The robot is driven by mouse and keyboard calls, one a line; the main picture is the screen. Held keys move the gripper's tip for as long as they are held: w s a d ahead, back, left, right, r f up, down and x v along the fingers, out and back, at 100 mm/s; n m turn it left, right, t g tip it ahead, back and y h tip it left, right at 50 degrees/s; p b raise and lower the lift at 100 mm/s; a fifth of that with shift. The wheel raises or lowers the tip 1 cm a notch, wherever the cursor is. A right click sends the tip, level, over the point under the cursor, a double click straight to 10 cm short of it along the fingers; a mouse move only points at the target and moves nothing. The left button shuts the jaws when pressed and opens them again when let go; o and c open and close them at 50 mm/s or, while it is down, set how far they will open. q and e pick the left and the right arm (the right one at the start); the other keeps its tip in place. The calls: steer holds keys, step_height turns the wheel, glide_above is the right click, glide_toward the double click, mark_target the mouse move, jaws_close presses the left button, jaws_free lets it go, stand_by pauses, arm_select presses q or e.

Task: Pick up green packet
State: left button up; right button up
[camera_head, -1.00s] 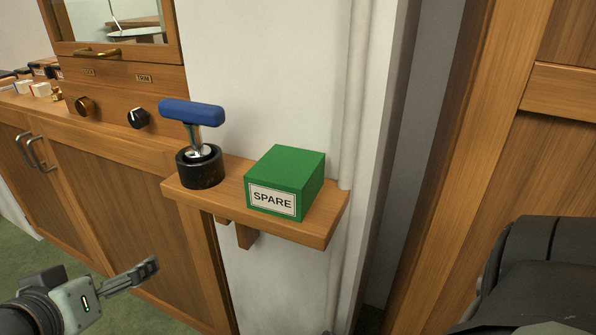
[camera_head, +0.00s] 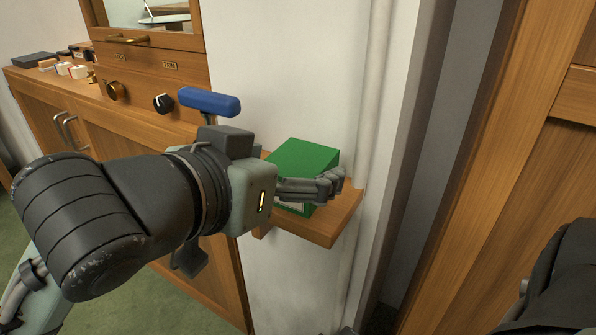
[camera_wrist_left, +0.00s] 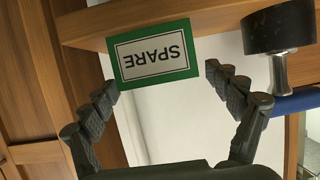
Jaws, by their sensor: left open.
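The green packet (camera_head: 305,158) is a box with a white SPARE label, sitting on a small wooden wall shelf (camera_head: 325,228). My left gripper (camera_head: 326,187) is in front of it in the head view and hides most of the label. In the left wrist view the packet (camera_wrist_left: 157,54) appears upside down, with the label facing the camera. The open fingers of my left gripper (camera_wrist_left: 163,82) point at the packet, one tip near each side. I cannot tell whether they touch it.
A blue-handled stamp (camera_head: 209,102) stands left of the packet; its black base (camera_wrist_left: 278,27) is close to one finger in the left wrist view. A wooden cabinet with knobs (camera_head: 115,90) is at the left. A white pipe (camera_head: 366,120) runs beside the shelf.

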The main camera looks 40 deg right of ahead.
arm_select(q)
steer(key=x, duration=0.2)
steer(key=shift+w+d+f, duration=0.1)
steer(key=shift+d, duration=0.15)
steer(key=c, duration=1.9)
steer(key=shift+r, duration=0.2)
steer(key=shift+c, duration=0.3)
steer(key=shift+r, duration=0.1)
